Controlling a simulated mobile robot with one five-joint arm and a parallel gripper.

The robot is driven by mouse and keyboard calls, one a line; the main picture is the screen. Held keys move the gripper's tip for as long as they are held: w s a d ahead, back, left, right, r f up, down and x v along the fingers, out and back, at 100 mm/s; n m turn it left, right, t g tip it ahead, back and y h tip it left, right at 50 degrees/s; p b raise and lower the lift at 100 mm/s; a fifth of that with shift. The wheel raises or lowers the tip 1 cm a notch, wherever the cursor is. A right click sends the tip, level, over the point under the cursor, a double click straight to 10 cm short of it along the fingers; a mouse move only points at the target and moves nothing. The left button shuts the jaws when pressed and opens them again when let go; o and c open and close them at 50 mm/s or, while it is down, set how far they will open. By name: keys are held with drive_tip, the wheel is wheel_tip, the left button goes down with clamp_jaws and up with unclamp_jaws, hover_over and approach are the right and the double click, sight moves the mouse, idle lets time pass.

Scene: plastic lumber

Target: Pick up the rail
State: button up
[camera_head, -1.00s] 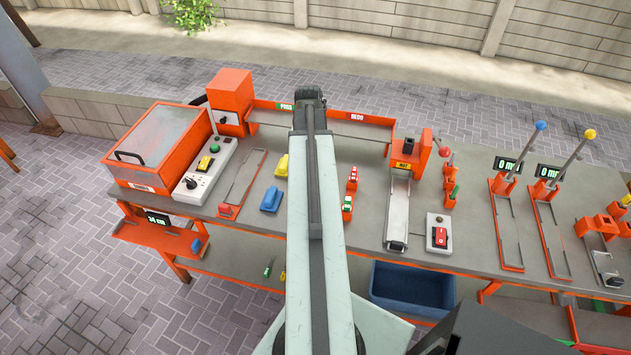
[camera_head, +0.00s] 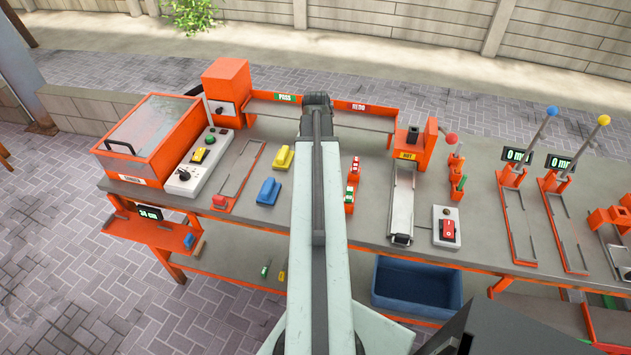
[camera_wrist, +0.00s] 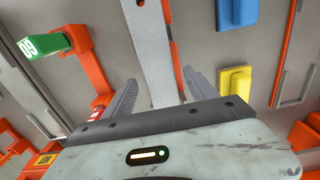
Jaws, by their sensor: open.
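A long pale grey flat strip, which looks like the rail (camera_wrist: 150,45), runs up the middle of the wrist view. It has a hole near its upper end. Orange parts show beside and behind it. My gripper (camera_wrist: 159,77) is open, with one finger on each side of the strip. I cannot tell whether either finger touches it. The strip's lower end is hidden behind my gripper body. In the head view my own arm covers this part of the bench, and neither the strip nor the fingertips can be made out.
A blue block (camera_wrist: 237,12) and a yellow block (camera_wrist: 234,80) lie right of the strip. A green-topped orange stand (camera_wrist: 46,43) is at left. The grey bench (camera_head: 285,225) carries an orange lidded box (camera_head: 150,140) and tall levers (camera_head: 585,140). A blue bin (camera_head: 417,287) sits below.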

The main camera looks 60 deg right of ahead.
drive_tip(key=shift+f, duration=0.15)
clamp_jaws()
wheel_tip(320, 180, up, 11)
drive_tip(key=p, duration=1.1)
drive_tip(key=shift+s+a+f, duration=0.1)
